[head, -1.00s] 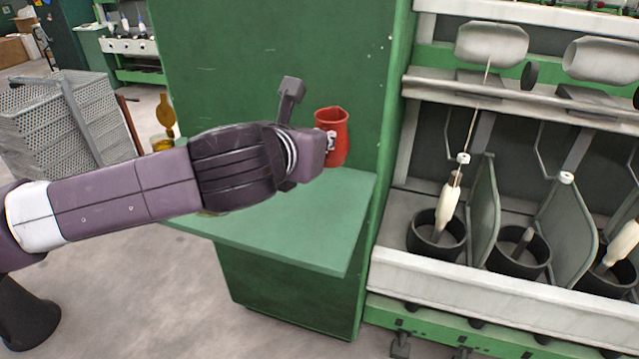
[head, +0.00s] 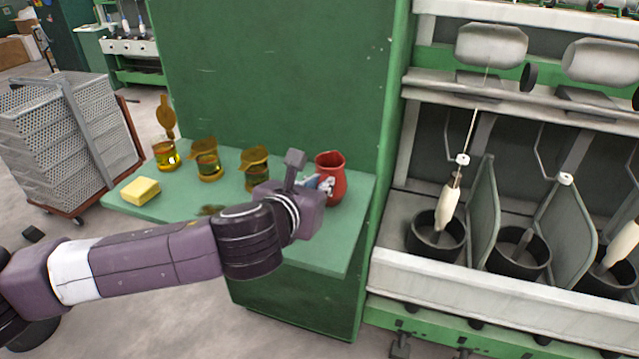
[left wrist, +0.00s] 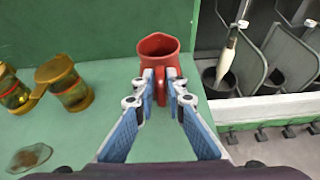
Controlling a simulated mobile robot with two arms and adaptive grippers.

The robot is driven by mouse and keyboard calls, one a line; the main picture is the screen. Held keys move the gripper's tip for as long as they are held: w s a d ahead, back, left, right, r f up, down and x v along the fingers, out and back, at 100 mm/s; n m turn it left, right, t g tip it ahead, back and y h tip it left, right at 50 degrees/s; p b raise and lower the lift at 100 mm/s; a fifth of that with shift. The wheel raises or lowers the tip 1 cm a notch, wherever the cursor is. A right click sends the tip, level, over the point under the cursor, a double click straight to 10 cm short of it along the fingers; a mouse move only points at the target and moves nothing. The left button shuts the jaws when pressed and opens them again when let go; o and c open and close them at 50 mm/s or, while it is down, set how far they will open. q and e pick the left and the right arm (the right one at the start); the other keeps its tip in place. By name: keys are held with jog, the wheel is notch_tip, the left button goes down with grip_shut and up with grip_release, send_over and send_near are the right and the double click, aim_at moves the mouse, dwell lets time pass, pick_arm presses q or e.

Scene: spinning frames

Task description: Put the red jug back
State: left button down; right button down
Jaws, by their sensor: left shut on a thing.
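The red jug (head: 331,180) is upright over the right part of the green shelf (head: 345,235), close to the green wall. It looks to be at shelf level, but I cannot tell whether its base touches. In the left wrist view the jug (left wrist: 158,45) shows its open rim, with its handle towards me. My left gripper (head: 317,184) is shut on the handle; its blue-padded fingers (left wrist: 161,85) sit on both sides of it in the left wrist view. The arm hides part of the shelf's front. My right gripper is not in view.
A yellow block (head: 140,191) lies near the shelf's left end. The spinning frame (head: 500,290) with dark cans borders the shelf on the right. A crate stack (head: 45,140) stands at far left.

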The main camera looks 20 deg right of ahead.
pick_arm(q)
jog(key=c, duration=2)
grip_release()
jog(key=shift+f, duration=0.1)
jog(key=shift+o, duration=0.2)
jog(key=shift+r, duration=0.2)
jog(key=b+v, duration=0.1)
jog(key=v, duration=1.1)
